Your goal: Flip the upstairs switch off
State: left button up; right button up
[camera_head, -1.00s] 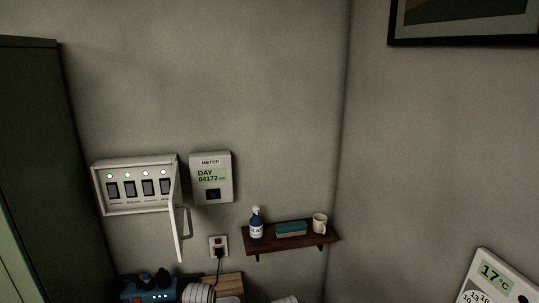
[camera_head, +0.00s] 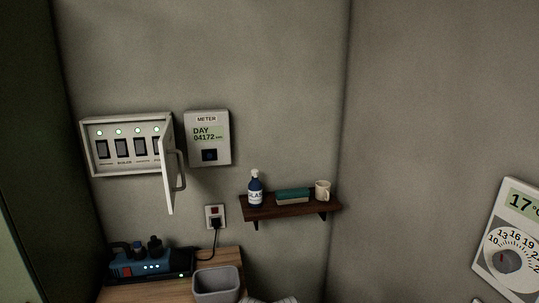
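A white switch box (camera_head: 86,150) hangs on the back wall at the left. Its door (camera_head: 167,180) stands open on the right side, with a grey handle. Inside is a row of several dark rocker switches (camera_head: 123,148), each with a lit green lamp above it. The small labels under the switches are mostly too blurred to read; one seems to say boiler. The open door partly covers the rightmost switch. I cannot tell which one is the upstairs switch. Neither of my grippers can be made out; a pale ribbed piece, probably of my own arm, shows at the bottom edge.
A meter (camera_head: 208,152) reading DAY 04172 hangs right of the box. Below are a plugged socket (camera_head: 215,217), a blue device (camera_head: 150,264) and a grey bin (camera_head: 216,284) on a wooden top. A shelf (camera_head: 290,208) holds a bottle, a book-like block and a mug. A thermostat (camera_head: 509,240) is at right.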

aim_at(102, 148)
jog(key=i+l+u, duration=0.15)
jog(key=u, duration=0.3)
jog(key=i+l+u, duration=0.2)
jog(key=u, duration=0.25)
jog(key=l, duration=0.05)
